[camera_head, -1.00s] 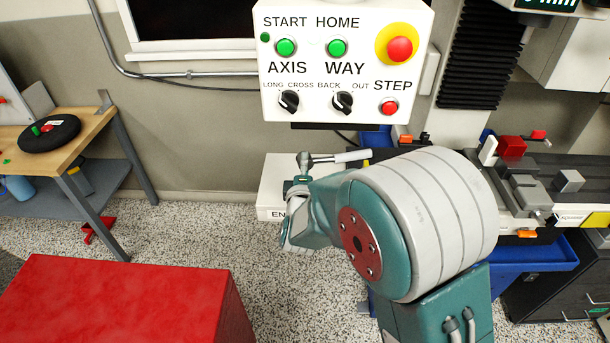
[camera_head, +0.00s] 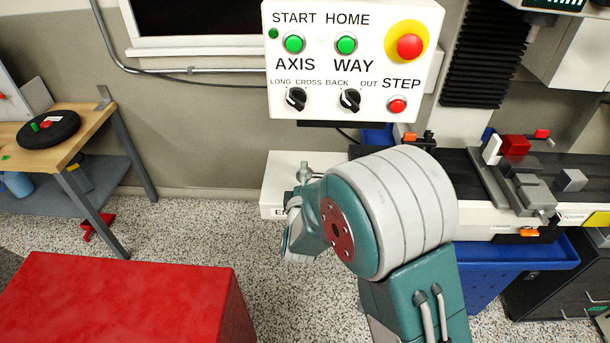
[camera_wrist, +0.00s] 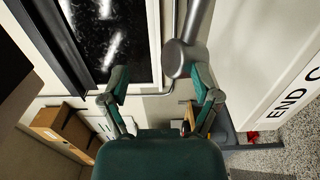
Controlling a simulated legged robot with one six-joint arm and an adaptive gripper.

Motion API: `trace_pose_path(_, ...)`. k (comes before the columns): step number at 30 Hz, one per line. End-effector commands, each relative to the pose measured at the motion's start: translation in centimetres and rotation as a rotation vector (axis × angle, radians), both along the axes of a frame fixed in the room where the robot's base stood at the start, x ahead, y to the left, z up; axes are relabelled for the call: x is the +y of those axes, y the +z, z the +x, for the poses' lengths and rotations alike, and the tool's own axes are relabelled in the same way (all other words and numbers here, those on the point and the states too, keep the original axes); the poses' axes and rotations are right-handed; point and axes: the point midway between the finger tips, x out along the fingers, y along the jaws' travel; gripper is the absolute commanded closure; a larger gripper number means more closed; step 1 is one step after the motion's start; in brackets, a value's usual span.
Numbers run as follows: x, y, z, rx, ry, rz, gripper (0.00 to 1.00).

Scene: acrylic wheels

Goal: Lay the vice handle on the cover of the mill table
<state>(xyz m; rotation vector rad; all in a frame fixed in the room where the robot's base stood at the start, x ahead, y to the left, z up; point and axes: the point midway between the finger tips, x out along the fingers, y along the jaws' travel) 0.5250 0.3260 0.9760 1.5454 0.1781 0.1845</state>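The vice handle (camera_head: 304,171) shows its grey rounded head above the white end housing of the mill table. My arm hides the rest of it in the head view. In the wrist view, the handle's grey head and shaft (camera_wrist: 180,57) stand close to the right finger, beside the white housing marked "END". My gripper (camera_wrist: 160,84) is open, with its two fingers spread apart and nothing clearly held between them. I cannot tell whether the right finger touches the handle. The dark flat cover (camera_head: 459,163) of the mill table lies left of the grey vice (camera_head: 530,188).
A white control panel (camera_head: 350,75) hangs above the handle. A red box (camera_head: 120,300) stands at lower left, and a wooden bench (camera_head: 75,145) at far left. A blue bin (camera_head: 510,275) is under the mill table. Speckled floor lies open between them.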

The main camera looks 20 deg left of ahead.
Motion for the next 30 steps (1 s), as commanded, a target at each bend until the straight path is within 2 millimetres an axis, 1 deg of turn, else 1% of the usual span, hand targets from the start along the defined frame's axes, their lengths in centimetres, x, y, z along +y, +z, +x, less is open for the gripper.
trace_pose_path(10,-0.2,0.2,0.0,-0.001,-0.001,0.001,0.13)
trace_pose_path(14,0.0,1.3,0.0,-0.003,0.000,0.003,0.13)
trace_pose_path(16,-0.2,1.0,-1.3,0.003,0.002,-0.002,0.13)
trace_pose_path(24,-1.6,1.0,-6.9,0.001,0.004,0.000,0.13)
trace_pose_path(27,-2.1,1.0,-8.8,0.002,0.003,0.000,0.13)
trace_pose_path(30,-2.4,1.0,-10.3,0.000,0.002,0.001,0.13)
